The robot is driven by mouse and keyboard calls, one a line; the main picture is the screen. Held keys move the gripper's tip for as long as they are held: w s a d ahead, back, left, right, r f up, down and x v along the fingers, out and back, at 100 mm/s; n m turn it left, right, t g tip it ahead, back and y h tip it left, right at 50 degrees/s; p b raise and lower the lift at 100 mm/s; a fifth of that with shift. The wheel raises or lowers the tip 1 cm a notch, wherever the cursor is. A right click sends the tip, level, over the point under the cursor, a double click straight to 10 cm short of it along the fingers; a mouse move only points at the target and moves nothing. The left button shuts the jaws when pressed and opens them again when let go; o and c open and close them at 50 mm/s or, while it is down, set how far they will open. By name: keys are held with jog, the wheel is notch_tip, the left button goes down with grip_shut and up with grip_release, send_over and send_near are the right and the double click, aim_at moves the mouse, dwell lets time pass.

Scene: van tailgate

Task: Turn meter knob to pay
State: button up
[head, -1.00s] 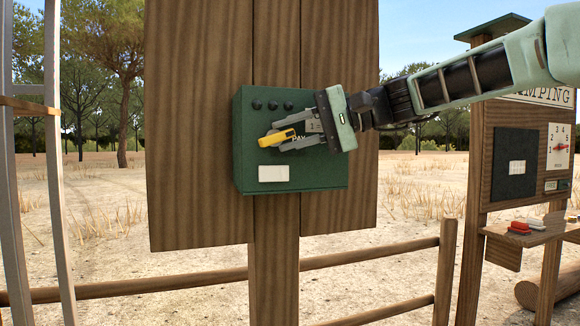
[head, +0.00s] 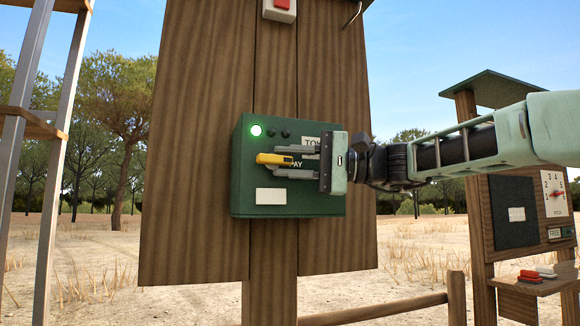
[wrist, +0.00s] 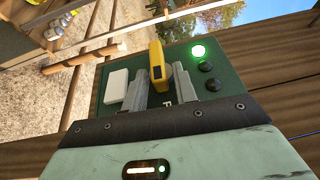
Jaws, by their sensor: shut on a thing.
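The green meter box (head: 330,200) is fixed to the wooden board. Its yellow knob (head: 275,158) points about level to the left, beside the "PAY" lettering. The leftmost lamp (head: 256,130) on the box glows green; it also shows lit in the wrist view (wrist: 198,52). The two lamps beside it are dark. My gripper (head: 279,162) reaches in from the right and is shut on the knob. In the wrist view the knob (wrist: 157,62) sits between the two grey fingers. My gripper hides part of the front lettering.
A blank white plate (head: 270,196) is on the box's lower front. A red-and-white box (head: 280,8) is higher on the board. A metal-railed frame (head: 30,120) stands at left. At right is a wooden stand with a dark panel (head: 514,208) and a shelf (head: 525,284). A rail runs low in front.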

jog(key=o, duration=0.7)
jog(key=d, duration=0.5)
jog(key=s+d+b, duration=0.1)
jog(key=d, duration=0.5)
jog(key=s+d+f+b, duration=0.1)
jog(key=d, duration=0.5)
jog(key=shift+d, duration=0.15)
